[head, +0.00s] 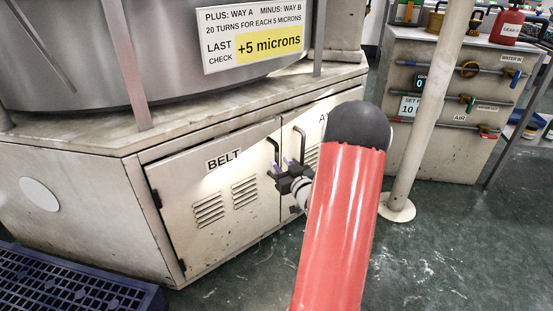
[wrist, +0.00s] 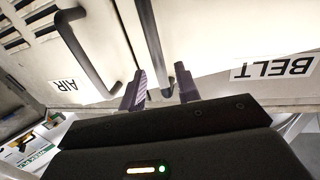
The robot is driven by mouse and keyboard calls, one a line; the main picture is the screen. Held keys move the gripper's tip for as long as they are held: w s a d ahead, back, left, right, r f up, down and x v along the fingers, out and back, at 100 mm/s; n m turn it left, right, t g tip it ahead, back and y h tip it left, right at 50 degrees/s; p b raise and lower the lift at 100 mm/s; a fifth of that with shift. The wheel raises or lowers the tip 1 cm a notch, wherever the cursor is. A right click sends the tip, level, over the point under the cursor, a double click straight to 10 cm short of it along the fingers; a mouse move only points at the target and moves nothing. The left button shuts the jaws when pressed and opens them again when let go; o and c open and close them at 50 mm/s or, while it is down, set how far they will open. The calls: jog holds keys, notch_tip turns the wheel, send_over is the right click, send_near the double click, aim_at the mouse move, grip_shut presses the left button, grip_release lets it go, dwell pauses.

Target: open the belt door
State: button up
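The belt door (head: 215,200), with a black-on-white BELT label (head: 224,158), is the left door of the pale cabinet and looks shut. Its dark bar handle (head: 273,149) is near its right edge. My gripper (head: 291,170) is at the lower end of this handle. In the wrist view, the BELT label (wrist: 272,68) is upside down at right. The belt handle (wrist: 153,45) runs down between the two purple fingers of my gripper (wrist: 161,75). The fingers are apart, with gaps on both sides of the bar; contact is not visible.
The AIR door (wrist: 92,25) and its own handle (wrist: 85,55) are close beside my gripper. A blue grate platform (head: 70,285) lies at lower left. A pale post (head: 425,110) stands right of my arm. The floor before the belt door is clear.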

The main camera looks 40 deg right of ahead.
aim_at(278, 160)
jog(key=shift+w+d, duration=0.2)
jog(key=shift+w, duration=0.75)
jog(key=shift+w+d, duration=0.2)
jog(key=shift+w, duration=0.75)
grip_shut()
